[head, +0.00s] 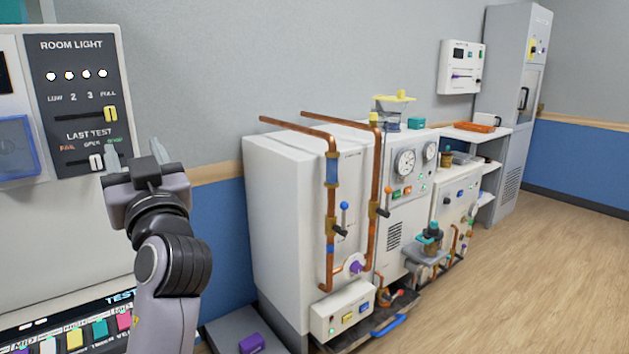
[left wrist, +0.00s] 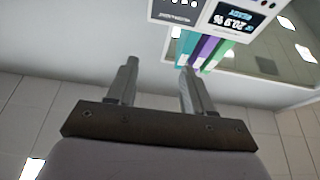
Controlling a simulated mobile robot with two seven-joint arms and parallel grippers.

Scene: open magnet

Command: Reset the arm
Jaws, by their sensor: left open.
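My left arm (head: 172,265) rises from the bottom of the head view, bent upward. Its gripper (head: 133,160) is in front of the control panel (head: 85,85), near the lower slider with the white knob (head: 96,161). I cannot tell whether it touches the panel. In the left wrist view the two fingers of the gripper (left wrist: 157,70) stand apart with nothing between them. Beyond the fingers are teal, purple and green strips (left wrist: 205,52) under a white unit with a display (left wrist: 238,22). My right gripper is not in view.
A white cabinet with copper pipes (head: 300,190) stands right of the arm. Gauges (head: 405,163) and more equipment line the wall behind it. A row of coloured keys (head: 100,328) is at the lower left. The wooden floor (head: 530,250) at the right is clear.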

